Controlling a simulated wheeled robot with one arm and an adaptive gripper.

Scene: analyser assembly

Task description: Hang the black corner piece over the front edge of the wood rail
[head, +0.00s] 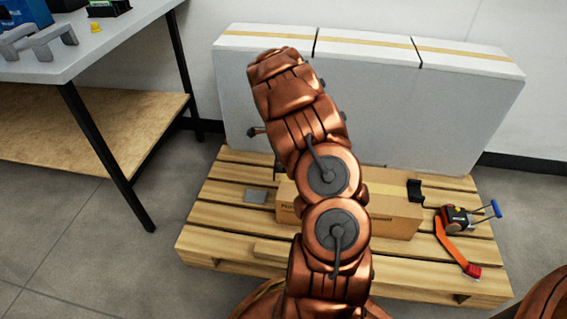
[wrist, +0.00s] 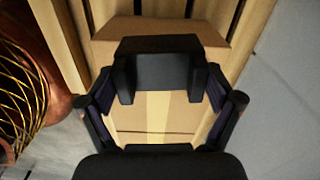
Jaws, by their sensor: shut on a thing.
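The black corner piece (wrist: 160,68) is between the two fingers of my gripper (wrist: 158,88) in the wrist view. The fingers are shut on its left and right sides. The piece is in front of a cardboard box; I cannot tell whether they touch. In the head view my arm hides most of the gripper and the held piece. A length of pale wood, which looks like the wood rail (head: 273,252), lies along the front of the pallet, partly behind my arm. Another black angled piece (head: 415,190) sits at the right end of the cardboard box.
The cardboard box (head: 393,218) lies on the wood pallet (head: 215,217), before tall white slabs (head: 455,100). A grey plate (head: 255,196) lies left of it. A strap tool with an orange strap (head: 453,243) and blue handle lies right. A workbench (head: 95,60) stands at left.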

